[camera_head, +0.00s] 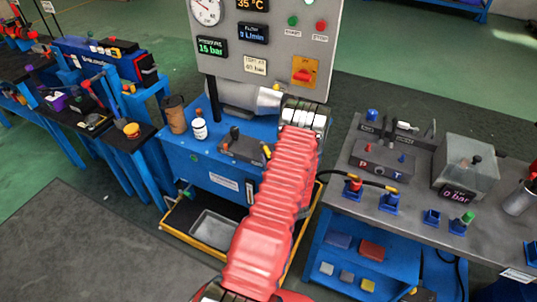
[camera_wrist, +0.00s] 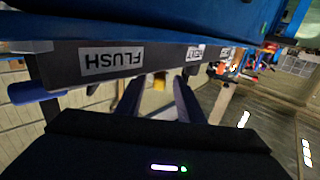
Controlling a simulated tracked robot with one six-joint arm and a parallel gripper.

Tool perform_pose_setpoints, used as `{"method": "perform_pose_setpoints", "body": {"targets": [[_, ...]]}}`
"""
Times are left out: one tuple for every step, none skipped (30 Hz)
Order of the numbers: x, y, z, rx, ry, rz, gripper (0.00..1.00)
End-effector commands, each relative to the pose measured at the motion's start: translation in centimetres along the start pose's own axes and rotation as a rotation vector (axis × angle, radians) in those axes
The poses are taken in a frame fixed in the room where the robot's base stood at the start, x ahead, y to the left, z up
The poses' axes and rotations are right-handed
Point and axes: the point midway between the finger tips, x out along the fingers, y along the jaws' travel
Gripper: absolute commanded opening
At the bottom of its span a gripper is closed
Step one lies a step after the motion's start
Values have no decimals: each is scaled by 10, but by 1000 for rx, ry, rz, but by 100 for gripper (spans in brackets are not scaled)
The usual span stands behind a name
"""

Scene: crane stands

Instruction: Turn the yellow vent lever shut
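The yellow vent lever shows as a small yellow piece (camera_wrist: 160,80) in the wrist view, beyond and between my fingertips. My gripper (camera_wrist: 158,92) has its two dark fingers apart, with a gap between them. I cannot tell whether either finger touches the lever. In the head view a small yellow piece (camera_head: 267,151), probably this lever, shows at the right end of the dark valve block (camera_head: 240,149), beside my red arm sleeve. My fingers are hidden in the head view. The lever's exact angle is unclear.
A grey label bar marked FLUSH (camera_wrist: 112,60) runs across the wrist view, upside down, with a blue surface (camera_wrist: 150,18) above it. In the head view a white bottle (camera_head: 199,127) and brown cup (camera_head: 175,115) stand left of the block. A gauge panel (camera_head: 265,60) rises behind.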

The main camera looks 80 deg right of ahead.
Motion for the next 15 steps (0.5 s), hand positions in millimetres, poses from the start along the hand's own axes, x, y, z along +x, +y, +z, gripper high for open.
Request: {"method": "perform_pose_setpoints", "body": {"targets": [[-10,2,0,1,-1,4,34],[-15,2,0,1,-1,4,34],[-22,2,0,2,-1,4,34],[-28,2,0,2,-1,4,34],[-33,2,0,2,-1,5,34],[-40,3,0,1,-1,4,34],[-45,3,0,1,-1,5,34],[-50,3,0,2,-1,5,34],[-58,3,0,2,-1,5,34],[-62,4,0,1,0,5,34],[-68,3,1,1,0,5,34],[-74,4,1,2,-1,5,34],[-79,4,1,2,-1,5,34],[-83,4,1,2,0,5,34],[-88,4,1,1,-1,4,34]]}}
